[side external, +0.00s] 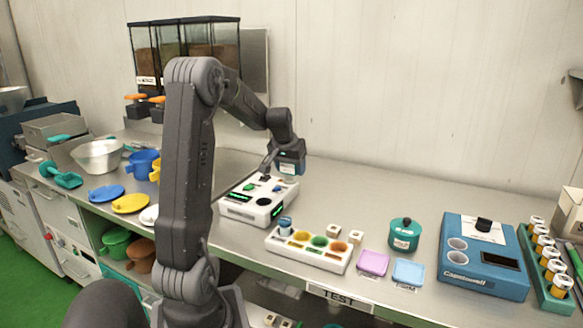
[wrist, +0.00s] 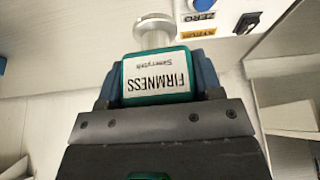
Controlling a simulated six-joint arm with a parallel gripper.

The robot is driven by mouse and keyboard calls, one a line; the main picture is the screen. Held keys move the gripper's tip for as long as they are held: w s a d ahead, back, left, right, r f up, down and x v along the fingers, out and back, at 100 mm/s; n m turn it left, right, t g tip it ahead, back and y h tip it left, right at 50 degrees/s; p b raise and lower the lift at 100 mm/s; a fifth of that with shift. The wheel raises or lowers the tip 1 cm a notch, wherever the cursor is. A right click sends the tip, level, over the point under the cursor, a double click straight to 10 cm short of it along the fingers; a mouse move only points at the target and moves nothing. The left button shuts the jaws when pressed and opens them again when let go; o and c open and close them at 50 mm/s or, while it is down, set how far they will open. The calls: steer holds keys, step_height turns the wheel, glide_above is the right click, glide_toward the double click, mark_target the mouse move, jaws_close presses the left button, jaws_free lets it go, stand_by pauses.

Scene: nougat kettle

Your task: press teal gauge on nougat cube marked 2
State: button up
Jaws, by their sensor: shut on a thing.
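My gripper (side external: 288,158) is shut on the teal gauge (wrist: 157,78), whose white label reads FIRMNESS. Its silver round tip (wrist: 153,30) points away from the jaws. In the side view my gripper hangs above the back right of a white instrument (side external: 238,212) with dark round parts and green displays. Two small pale cubes, one (side external: 333,230) behind the white tray and another (side external: 355,237) near its right end, stand on the counter. I cannot read a number on either, and neither can be made out in the wrist view.
The white tray (side external: 284,252) has coloured wells and a blue-teal item (side external: 285,224) at its left end. A purple pad (side external: 373,263), a blue pad (side external: 408,271), a teal pot (side external: 404,234) and a blue machine (side external: 484,270) stand to the right. The counter behind them is clear.

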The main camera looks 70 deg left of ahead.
steer(key=shift+o, duration=1.1)
steer(key=shift+c, duration=1.1)
steer(key=shift+w+d, duration=0.25)
steer(key=shift+w, duration=0.05)
steer(key=w+d+f+m+t+h, duration=0.1)
steer(key=w+d+m+h, duration=0.1)
steer(key=w+d+m, duration=0.6)
steer(key=w+d+f+m+h, duration=0.1)
steer(key=w+d, duration=0.3)
steer(key=d, duration=0.7)
steer(key=shift+d+f, duration=0.1)
steer(key=shift+f, duration=2.7)
steer(key=shift+f, duration=0.55)
step_height(320, 180, up, 6)
